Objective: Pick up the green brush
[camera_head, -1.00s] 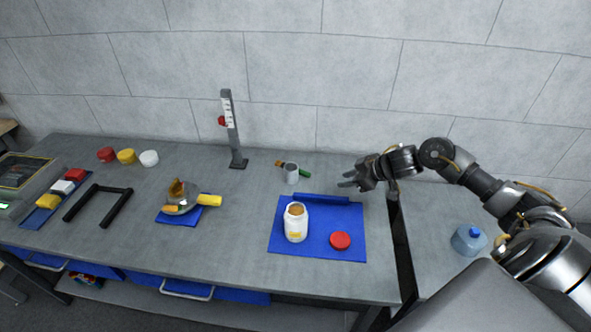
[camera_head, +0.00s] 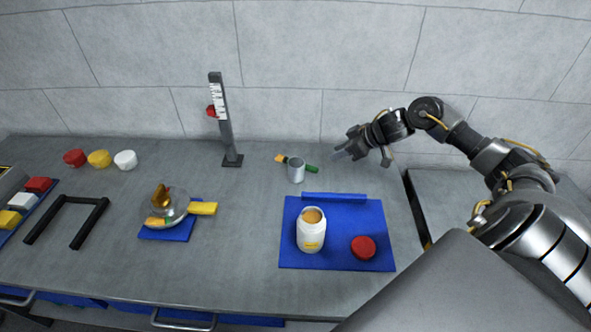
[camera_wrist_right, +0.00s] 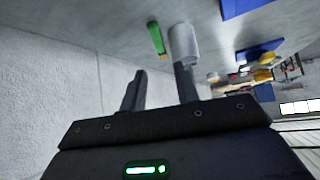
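The green brush (camera_head: 312,168) lies on the grey bench behind a small metal cup (camera_head: 296,172). Its green end shows right of the cup and an orange-tan end shows to the left; the cup hides its middle. My right gripper (camera_head: 361,157) is open and empty, to the right of the brush and apart from it. In the right wrist view the two fingers (camera_wrist_right: 162,80) are spread, with the green brush part (camera_wrist_right: 156,38) and the cup (camera_wrist_right: 184,44) beyond the fingertips. My left gripper is not in view.
A blue mat (camera_head: 340,259) holds a white jar (camera_head: 311,235), a red lid (camera_head: 363,248) and a blue bar (camera_head: 334,197). A gauge post (camera_head: 222,120) stands left of the cup. The wall rises behind the bench.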

